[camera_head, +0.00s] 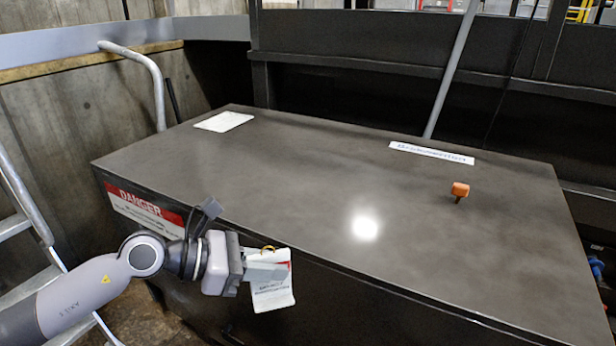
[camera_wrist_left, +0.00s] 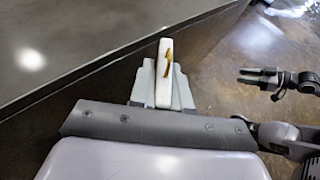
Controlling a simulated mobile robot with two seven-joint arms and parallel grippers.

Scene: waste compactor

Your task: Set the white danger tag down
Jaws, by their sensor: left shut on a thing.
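The white danger tag (camera_head: 271,296) hangs from my left gripper (camera_head: 270,270) in the head view, in front of the dark machine's near edge. It has a red band, dark print and a yellow ring at its top. In the left wrist view, my left gripper (camera_wrist_left: 163,92) is shut on the tag (camera_wrist_left: 164,66), seen nearly edge-on between the fingers. The tag is apart from the machine's flat top (camera_head: 300,185). My right gripper (camera_wrist_left: 262,78) shows at the right of the left wrist view, with its fingers apart and nothing between them.
A white sheet (camera_head: 223,121) lies at the top's far left corner. A printed strip (camera_head: 431,152) and an orange knob (camera_head: 460,189) are toward the right. The middle is clear. A danger sign (camera_head: 145,209) is on the front face. A grey handrail (camera_head: 150,70) stands left.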

